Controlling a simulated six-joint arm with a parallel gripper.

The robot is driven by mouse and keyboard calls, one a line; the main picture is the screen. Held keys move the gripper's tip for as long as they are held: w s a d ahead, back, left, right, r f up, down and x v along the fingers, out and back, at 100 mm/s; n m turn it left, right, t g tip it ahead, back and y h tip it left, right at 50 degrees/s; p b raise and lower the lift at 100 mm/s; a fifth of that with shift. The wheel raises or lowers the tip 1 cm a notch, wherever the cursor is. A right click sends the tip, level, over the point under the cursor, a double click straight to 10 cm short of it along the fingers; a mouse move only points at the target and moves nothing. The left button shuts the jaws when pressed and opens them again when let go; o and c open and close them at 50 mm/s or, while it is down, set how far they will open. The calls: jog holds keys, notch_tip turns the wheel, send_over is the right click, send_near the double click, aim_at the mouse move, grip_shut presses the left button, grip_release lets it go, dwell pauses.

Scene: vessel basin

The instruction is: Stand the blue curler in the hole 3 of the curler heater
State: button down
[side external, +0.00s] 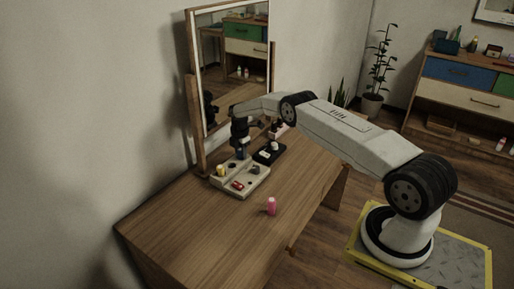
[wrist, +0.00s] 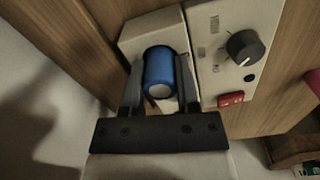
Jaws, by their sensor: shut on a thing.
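My gripper (wrist: 160,85) is shut on the blue curler (wrist: 161,68), with one finger on each side of it. In the side view my gripper (side external: 240,152) is over the back of the pale heater (side external: 232,192), and the blue curler cannot be made out. A yellow curler (side external: 221,170) stands at the heater's left. I cannot tell whether the blue curler touches the heater, or the hole numbers.
A panel with a dark knob (wrist: 245,47) and a red switch (wrist: 231,99) lies right of the curler in the wrist view. A pink curler (side external: 271,206) stands on the table (side external: 200,235). A black item (side external: 268,153) stands behind the heater, near the mirror (side external: 229,65). The table's front is clear.

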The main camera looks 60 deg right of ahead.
jog(key=shift+s+f, duration=0.1)
jog(key=shift+f, duration=0.3)
jog(key=shift+f, duration=0.3)
jog(key=shift+c, duration=1.7)
grip_release()
jog(key=shift+f, duration=0.15)
jog(key=shift+s, duration=0.1)
notch_tip(320, 180, up, 14)
jog(key=shift+w, duration=0.2)
jog(key=shift+f, duration=0.15)
